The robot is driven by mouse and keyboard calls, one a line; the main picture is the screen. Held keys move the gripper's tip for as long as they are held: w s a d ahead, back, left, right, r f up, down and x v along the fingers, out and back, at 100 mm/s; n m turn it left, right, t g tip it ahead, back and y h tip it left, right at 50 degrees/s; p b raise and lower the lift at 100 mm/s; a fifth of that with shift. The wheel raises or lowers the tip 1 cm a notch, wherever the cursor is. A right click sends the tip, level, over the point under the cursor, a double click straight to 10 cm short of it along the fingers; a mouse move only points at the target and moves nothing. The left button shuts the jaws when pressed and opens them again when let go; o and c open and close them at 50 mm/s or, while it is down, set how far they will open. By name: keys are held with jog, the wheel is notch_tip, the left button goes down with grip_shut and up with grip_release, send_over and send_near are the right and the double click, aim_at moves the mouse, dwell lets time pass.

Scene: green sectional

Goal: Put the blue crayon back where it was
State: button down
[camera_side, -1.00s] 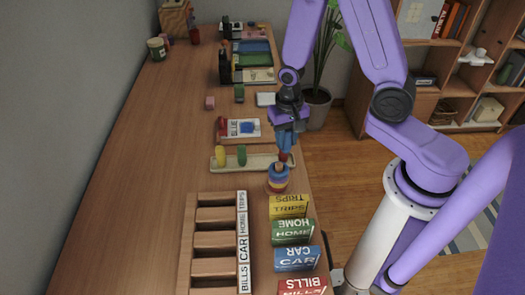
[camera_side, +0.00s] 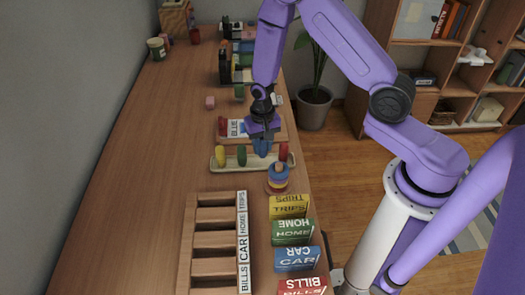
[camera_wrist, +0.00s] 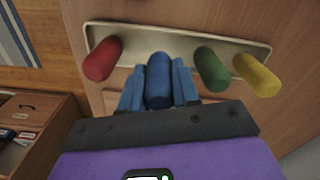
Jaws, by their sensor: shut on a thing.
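My gripper (camera_side: 262,148) is shut on the blue crayon (camera_wrist: 158,80), which stands upright between its blue fingers in the wrist view. The long pale tray (camera_side: 229,168) lies under it in the side view and shows in the wrist view (camera_wrist: 222,41). The yellow crayon (camera_side: 220,156), green crayon (camera_side: 242,156) and red crayon (camera_side: 283,152) stand on the tray. The blue crayon is over the space between green and red. My fingers largely hide it in the side view, and I cannot tell whether its base touches the tray.
A board with a BLUE card (camera_side: 236,128) lies just behind the tray. A ring stacker (camera_side: 278,179) stands in front of its right end. Labelled boxes (camera_side: 291,231) and a slotted wooden rack (camera_side: 215,241) are nearer. The table's left side is clear.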

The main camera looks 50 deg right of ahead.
aim_at(263, 152)
jog(key=shift+f, duration=1.45)
jog(key=shift+f, duration=0.1)
jog(key=c, duration=0.8)
grip_release()
